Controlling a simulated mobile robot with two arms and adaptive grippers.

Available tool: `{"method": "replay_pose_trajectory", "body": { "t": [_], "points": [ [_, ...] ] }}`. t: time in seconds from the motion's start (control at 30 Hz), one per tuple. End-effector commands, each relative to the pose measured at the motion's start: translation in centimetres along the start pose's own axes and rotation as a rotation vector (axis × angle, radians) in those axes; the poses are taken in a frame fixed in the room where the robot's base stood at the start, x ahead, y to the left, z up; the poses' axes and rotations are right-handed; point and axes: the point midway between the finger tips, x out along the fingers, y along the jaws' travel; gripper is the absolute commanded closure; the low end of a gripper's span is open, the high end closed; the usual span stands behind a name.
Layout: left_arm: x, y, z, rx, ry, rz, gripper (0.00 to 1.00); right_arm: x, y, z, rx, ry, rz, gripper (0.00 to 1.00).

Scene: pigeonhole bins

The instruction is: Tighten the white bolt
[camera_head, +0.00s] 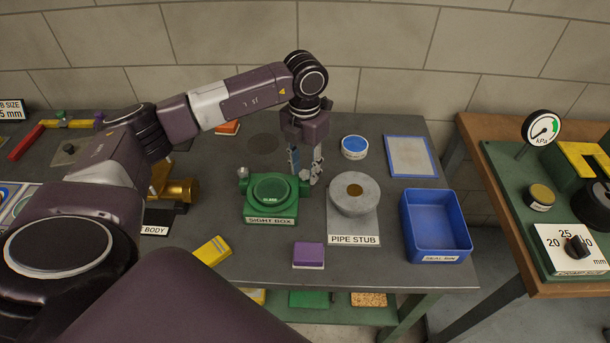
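The green sight box (256,208) stands on the grey bench, with a round green cap on top. A small pale grey knob or bolt head (243,173) shows at its back left corner; I cannot tell if it is the white bolt. My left gripper (305,174) points down at the back right corner of the sight box. Its two fingers are apart with a gap between them, and nothing is clearly held. Whatever is right under the fingertips is partly hidden. My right gripper is not in view.
The pipe stub (352,228) stands just right of the sight box, with a blue bin (434,232) beyond it. A brass body (180,190) is to the left. A purple block (308,255) and a yellow block (211,250) lie in front. A second bench (500,200) is at right.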

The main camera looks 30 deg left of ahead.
Motion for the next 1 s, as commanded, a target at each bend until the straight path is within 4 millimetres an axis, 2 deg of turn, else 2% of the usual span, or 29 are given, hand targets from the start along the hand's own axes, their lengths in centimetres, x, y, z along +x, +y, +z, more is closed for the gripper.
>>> {"method": "replay_pose_trajectory", "body": {
  "t": [0.27,0.7,1.0],
  "points": [
    [-1.0,0.0,0.0,-0.002,-0.001,-0.001,0.68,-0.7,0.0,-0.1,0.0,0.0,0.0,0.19],
    [-6.0,0.0,0.0,-0.003,-0.001,0.0,0.68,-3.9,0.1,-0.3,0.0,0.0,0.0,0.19],
    [-6.0,0.0,0.0,-0.003,0.0,0.0,0.68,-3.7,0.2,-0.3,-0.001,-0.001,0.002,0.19]
  ]
}}
